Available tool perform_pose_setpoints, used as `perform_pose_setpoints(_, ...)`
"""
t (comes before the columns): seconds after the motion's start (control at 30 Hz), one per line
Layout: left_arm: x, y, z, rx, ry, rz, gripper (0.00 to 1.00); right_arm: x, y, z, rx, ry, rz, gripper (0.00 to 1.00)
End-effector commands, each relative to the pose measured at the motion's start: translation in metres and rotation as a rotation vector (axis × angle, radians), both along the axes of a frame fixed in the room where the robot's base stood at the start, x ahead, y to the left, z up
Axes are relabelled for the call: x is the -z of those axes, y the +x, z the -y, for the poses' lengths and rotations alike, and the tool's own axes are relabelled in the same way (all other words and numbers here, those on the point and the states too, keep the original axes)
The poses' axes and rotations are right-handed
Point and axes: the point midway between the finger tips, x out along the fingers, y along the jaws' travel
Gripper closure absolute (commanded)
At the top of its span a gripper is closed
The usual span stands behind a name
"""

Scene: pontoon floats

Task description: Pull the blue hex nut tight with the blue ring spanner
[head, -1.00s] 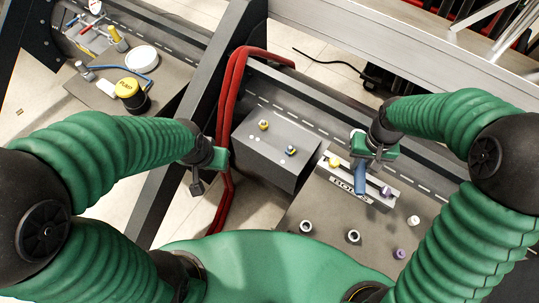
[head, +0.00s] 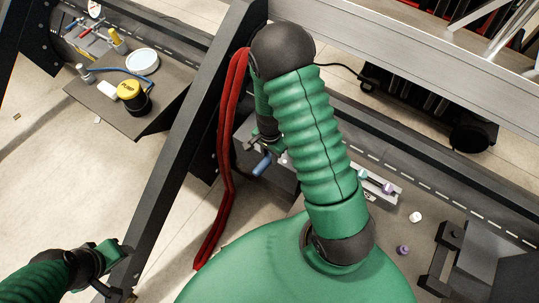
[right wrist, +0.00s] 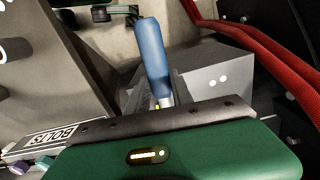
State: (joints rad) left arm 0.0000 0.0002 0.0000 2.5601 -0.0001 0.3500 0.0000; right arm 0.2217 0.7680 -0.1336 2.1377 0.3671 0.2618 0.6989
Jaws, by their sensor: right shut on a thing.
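The blue ring spanner (head: 262,165) is in my right gripper (head: 264,148), which is shut on it over the grey block (head: 285,181). In the right wrist view its blue handle (right wrist: 151,50) sticks up past the dark finger bar, with a short bright metal part below it. The spanner's ring end is hidden behind my gripper. The blue hex nut is not visible now; my right arm covers most of the block's top, so I cannot tell whether ring and nut touch. My left gripper (head: 118,262) is at the lower left, away from the block; its jaws are unclear.
Red hoses (head: 226,150) hang just left of the block over a dark beam. A labelled bolt rack (head: 382,188) stands right of my arm, with a white piece (head: 415,217) and a purple piece (head: 403,250) near it. A side table (head: 130,122) holds a yellow-topped pot.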

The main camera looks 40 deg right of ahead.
Motion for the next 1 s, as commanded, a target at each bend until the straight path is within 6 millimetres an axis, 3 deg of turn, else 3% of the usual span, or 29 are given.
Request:
perform_pose_setpoints(0.1,0.000,0.000,0.000,0.001,0.000,0.000,0.47,0.007,-0.006,0.009,0.084,0.001,0.001,1.00)
perform_pose_setpoints(0.5,-0.006,0.000,0.000,0.000,0.000,0.000,0.47,0.004,-0.006,0.006,0.082,-0.001,0.000,1.00)
perform_pose_setpoints(1.0,0.031,0.000,0.000,0.000,0.000,0.000,0.47,0.054,-0.006,0.007,0.081,0.000,0.001,1.00)
